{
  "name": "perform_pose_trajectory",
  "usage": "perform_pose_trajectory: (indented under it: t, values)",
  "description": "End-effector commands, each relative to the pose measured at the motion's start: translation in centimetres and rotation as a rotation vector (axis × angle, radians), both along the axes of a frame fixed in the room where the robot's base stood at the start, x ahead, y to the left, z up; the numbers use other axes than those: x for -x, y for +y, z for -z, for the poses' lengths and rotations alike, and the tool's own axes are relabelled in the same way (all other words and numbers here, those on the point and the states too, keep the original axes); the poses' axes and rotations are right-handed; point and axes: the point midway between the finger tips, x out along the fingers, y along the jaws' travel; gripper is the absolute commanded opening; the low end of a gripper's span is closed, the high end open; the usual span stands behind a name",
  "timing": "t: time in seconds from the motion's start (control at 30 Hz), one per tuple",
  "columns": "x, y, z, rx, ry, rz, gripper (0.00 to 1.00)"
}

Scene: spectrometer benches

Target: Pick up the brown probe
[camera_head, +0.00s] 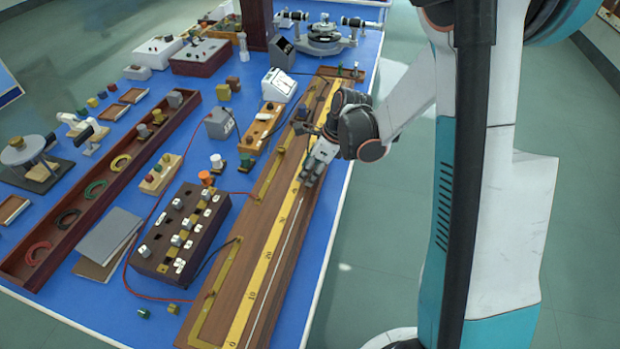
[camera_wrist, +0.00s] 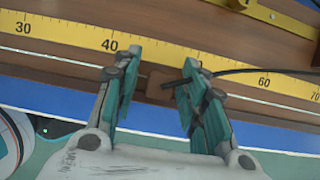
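In the wrist view, the brown probe (camera_wrist: 158,86) is a small brown block with a short dark pin and a black cable on its right side. It lies on the wooden board beside the yellow scale (camera_wrist: 80,35), between the 40 and 60 marks. My gripper (camera_wrist: 161,62) is open, with its teal fingers on either side of the probe and gaps visible. I cannot tell how high the fingers are above the board. In the head view, my gripper (camera_head: 311,177) is over the long board, and I cannot make out the probe there.
The long wooden board (camera_head: 278,262) runs along the right edge of the blue table (camera_head: 330,262). A dark switch box (camera_head: 185,232) stands to its left. A wooden block with knobs (camera_head: 262,128) and a white meter (camera_head: 280,85) stand beyond. The black cable (camera_wrist: 250,71) crosses the scale.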

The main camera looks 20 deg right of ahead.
Motion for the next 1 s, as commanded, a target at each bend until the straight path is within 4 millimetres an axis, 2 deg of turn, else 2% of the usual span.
perform_pose_trajectory:
  t: [0.2,0.37,0.77,1.0]
  values:
    - [0.0,0.0,0.0,0.0,0.0,0.0,0.37]
    - [0.0,0.0,0.0,0.0,0.0,0.0,0.01]
    - [0.0,0.0,-0.2,0.0,0.0,0.0,0.0]
    - [0.0,0.0,-2.3,0.0,0.0,0.0,0.0]
